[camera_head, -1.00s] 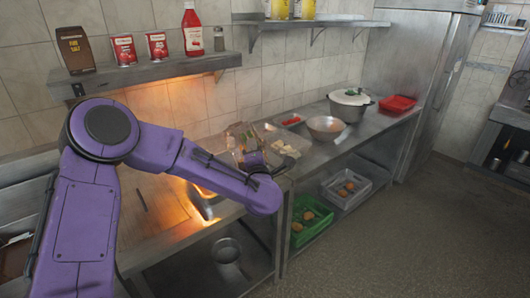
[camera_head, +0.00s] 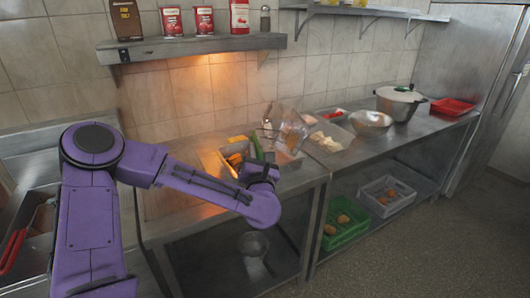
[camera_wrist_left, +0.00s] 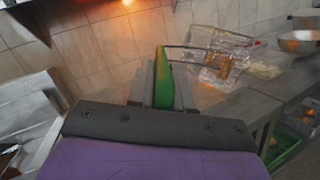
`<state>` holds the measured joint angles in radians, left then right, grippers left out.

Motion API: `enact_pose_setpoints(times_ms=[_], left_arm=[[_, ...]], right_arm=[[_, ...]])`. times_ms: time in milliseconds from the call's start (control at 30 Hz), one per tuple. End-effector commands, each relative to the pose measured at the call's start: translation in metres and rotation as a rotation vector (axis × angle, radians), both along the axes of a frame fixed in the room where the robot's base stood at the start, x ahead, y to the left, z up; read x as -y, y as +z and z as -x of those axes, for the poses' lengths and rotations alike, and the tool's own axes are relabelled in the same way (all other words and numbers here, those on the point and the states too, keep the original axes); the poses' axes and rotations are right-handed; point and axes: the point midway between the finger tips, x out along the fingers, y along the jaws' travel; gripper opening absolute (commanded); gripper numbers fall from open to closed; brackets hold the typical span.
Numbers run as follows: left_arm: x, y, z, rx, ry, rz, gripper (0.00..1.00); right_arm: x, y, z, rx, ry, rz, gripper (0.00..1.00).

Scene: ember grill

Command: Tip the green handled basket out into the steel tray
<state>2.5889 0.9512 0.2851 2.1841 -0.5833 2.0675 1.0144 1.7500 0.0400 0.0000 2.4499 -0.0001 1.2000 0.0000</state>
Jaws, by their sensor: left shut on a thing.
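My left gripper (camera_head: 262,170) is shut on the green handle (camera_head: 257,148) of a wire basket (camera_head: 284,122). In the left wrist view the green handle (camera_wrist_left: 162,82) stands between the fingers, and the wire basket (camera_wrist_left: 218,55) reaches out to the right with brownish-orange pieces in it. The basket is above the counter; its exact tilt and its gap from the counter are unclear. A metal tray (camera_head: 209,158) with yellow and orange things in or beside it lies just left of the gripper, partly hidden by my arm. My right gripper is not in view.
Behind the basket are a tray of pale pieces (camera_head: 334,138), a steel bowl (camera_head: 371,122), a lidded pot (camera_head: 399,103) and a red tray (camera_head: 453,107). A shelf with bottles and cans (camera_head: 190,46) hangs above. A green crate (camera_head: 345,229) and grey crate (camera_head: 388,194) sit below.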

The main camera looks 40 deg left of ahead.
Motion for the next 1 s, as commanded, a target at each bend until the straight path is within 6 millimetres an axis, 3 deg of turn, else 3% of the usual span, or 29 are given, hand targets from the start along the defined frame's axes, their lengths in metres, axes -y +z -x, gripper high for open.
enact_pose_setpoints(times_ms=[100,500,1000], left_arm=[[-0.005,-0.020,0.005,0.060,-0.001,0.052,0.00],[-0.017,-0.062,0.018,0.215,-0.001,0.194,0.00],[-0.028,-0.104,0.031,0.430,-0.002,0.387,0.00]], right_arm=[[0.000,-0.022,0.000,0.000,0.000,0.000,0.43],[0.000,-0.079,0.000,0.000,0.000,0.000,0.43],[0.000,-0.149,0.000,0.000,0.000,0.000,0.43]])
